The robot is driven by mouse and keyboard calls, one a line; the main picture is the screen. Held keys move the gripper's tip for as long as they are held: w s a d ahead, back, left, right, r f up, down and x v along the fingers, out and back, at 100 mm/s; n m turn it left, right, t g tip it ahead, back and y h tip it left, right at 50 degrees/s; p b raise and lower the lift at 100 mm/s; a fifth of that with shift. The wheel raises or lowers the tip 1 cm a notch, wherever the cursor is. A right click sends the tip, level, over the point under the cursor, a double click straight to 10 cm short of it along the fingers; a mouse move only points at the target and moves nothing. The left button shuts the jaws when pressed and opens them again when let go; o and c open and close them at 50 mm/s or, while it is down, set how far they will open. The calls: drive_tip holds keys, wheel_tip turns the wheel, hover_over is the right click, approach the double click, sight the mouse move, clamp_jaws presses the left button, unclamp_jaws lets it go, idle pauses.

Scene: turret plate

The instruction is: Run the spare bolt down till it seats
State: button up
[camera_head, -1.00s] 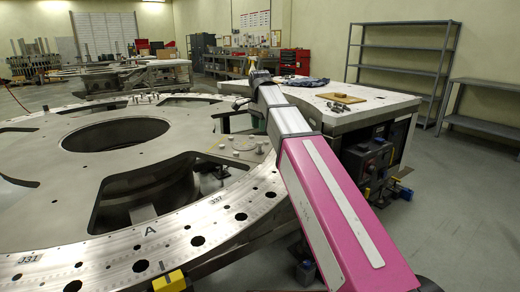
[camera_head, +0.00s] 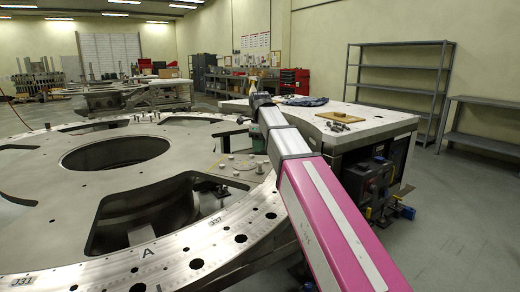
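Several small round-headed bolts or pins (camera_head: 231,158) stand on a flat section at the plate's right side, left of my arm. I cannot tell which one is the spare bolt or how far any of them is in. My pink and grey arm (camera_head: 325,215) reaches from the lower right to a dark joint near the plate's far right edge. My gripper cannot be made out beyond it.
A workbench (camera_head: 375,125) right of my arm bears a tan board (camera_head: 342,116), several small loose metal parts (camera_head: 339,127) and a dark blue cloth (camera_head: 303,101). Grey shelving (camera_head: 402,90) stands against the back wall. The floor (camera_head: 460,230) at the right is clear.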

sight(260, 163)
wheel_tip(260, 163, down, 7)
drive_tip(key=shift+f, duration=0.1)
drive_tip(key=n, duration=0.8)
drive_tip(key=shift+n, duration=0.3)
drive_tip(key=n, duration=0.9)
drive_tip(key=shift+n, duration=0.4)
drive_tip(key=n, duration=0.8)
drive_tip(key=shift+n, duration=0.3)
drive_tip(key=n, duration=0.8)
drive_tip(key=shift+n, duration=0.4)
